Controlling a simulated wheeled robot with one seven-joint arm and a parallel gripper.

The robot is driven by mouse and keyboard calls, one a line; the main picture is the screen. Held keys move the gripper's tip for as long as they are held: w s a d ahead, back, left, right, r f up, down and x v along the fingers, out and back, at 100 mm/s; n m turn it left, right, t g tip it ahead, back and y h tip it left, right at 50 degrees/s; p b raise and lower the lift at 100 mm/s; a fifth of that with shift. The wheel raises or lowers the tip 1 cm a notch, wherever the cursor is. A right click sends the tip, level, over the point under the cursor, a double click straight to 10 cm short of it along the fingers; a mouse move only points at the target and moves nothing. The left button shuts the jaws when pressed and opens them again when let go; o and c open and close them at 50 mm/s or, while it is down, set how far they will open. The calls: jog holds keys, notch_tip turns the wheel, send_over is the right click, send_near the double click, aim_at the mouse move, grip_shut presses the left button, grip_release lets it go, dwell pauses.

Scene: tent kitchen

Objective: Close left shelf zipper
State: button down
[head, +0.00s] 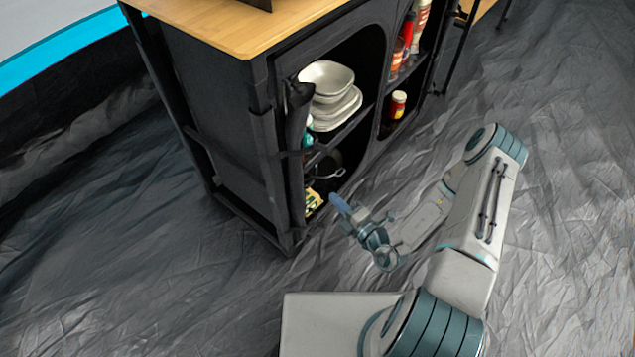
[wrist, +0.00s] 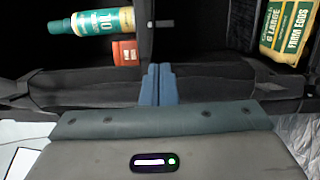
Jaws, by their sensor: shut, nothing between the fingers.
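The black fabric shelf unit (head: 225,130) stands under a wooden top in the head view. Its left compartment is open, and a dark rolled flap (head: 297,115) hangs along the left edge of the opening. I cannot make out a zipper pull in either view.
White bowls and plates (head: 332,95) sit on the upper left shelf. The wrist view shows a green oil bottle (wrist: 92,22), a small red box (wrist: 126,53) and a yellow egg bag (wrist: 287,32). The grey tent floor (head: 130,255) is clear.

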jog(key=f+b+x, duration=0.1)
jog(key=b+x, duration=0.2)
jog(key=x, duration=0.6)
jog(key=shift+w+m+h, duration=0.3)
jog(key=shift+w+m, duration=0.1)
jog(key=shift+w, duration=0.15)
jog(key=shift+f, duration=0.1)
jog(key=w+d+p, duration=0.1)
jog(key=w+d, duration=0.6)
jog(key=w, duration=0.3)
jog(key=shift+d, duration=0.35)
jog(key=shift+d, duration=0.1)
